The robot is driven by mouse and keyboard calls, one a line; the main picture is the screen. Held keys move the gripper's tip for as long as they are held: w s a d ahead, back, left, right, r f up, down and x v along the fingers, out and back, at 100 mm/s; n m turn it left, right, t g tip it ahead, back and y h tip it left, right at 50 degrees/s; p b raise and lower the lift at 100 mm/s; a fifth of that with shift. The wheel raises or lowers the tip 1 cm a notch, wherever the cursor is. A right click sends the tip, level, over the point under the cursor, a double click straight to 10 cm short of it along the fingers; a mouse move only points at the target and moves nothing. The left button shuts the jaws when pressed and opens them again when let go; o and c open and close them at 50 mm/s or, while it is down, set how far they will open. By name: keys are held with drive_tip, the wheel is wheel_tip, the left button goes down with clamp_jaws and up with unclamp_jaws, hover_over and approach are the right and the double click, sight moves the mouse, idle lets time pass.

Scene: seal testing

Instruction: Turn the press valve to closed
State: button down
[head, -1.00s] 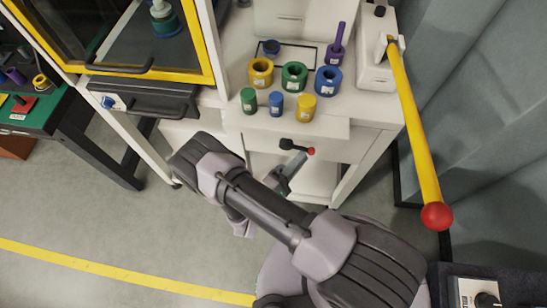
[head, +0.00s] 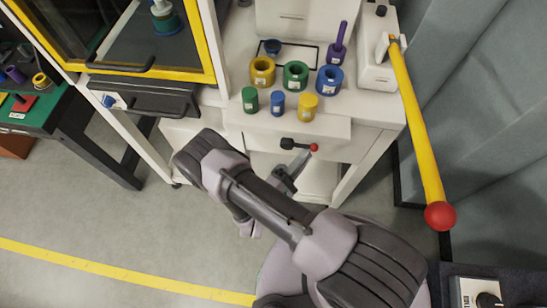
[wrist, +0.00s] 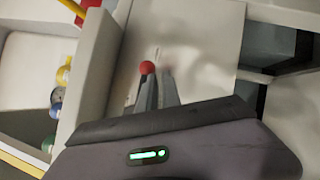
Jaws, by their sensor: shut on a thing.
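The press valve is a small black lever (head: 290,144) with a red ball tip (head: 314,147), on the front of the white bench below its top. The lever points right in the head view, nearly level. My gripper (head: 302,160) reaches up to it from below, partly hidden by my arm. In the wrist view, the red ball (wrist: 147,67) sits at the fingertips of my gripper (wrist: 157,92). The jaws are shut on the lever near the ball. The lever's shaft is mostly hidden there by the fingers.
Coloured rings and cylinders (head: 295,75) stand on the bench top (head: 375,105) above the valve. A long yellow lever (head: 415,120) with a red ball end slopes down at the right. A yellow-framed cabinet (head: 150,79) stands at the left. Open floor lies at lower left.

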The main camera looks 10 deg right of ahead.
drive_tip(key=shift+s+d, duration=0.2)
drive_tip(key=p+v, duration=0.1)
drive_tip(key=v, duration=1.6)
drive_tip(key=shift+a, duration=0.4)
drive_tip(key=w+d+r+m+g+y, duration=0.1)
drive_tip(key=w+r+m+g, duration=0.1)
drive_tip(key=r+m+g, duration=0.5)
drive_tip(key=w+d+r+m+g+y, duration=0.1)
drive_tip(key=w+r+m+g+y, duration=0.15)
drive_tip(key=r+g, duration=0.75)
drive_tip(key=s+d+r+m+t+y, duration=0.1)
drive_tip(key=d+r+m+t+y, duration=0.1)
drive_tip(key=r+y, duration=0.2)
drive_tip(key=s+d+r+m+t+y, duration=0.1)
drive_tip(key=r+y, duration=0.4)
drive_tip(key=r, duration=0.6)
drive_tip(key=s+d+r+m+t+y, duration=0.2)
drive_tip(key=d+r+m+t+y, duration=0.2)
drive_tip(key=r, duration=0.4)
drive_tip(key=shift+r+m+t, duration=0.25)
drive_tip(key=shift+m+t, duration=0.1)
drive_tip(key=shift+t, duration=0.35)
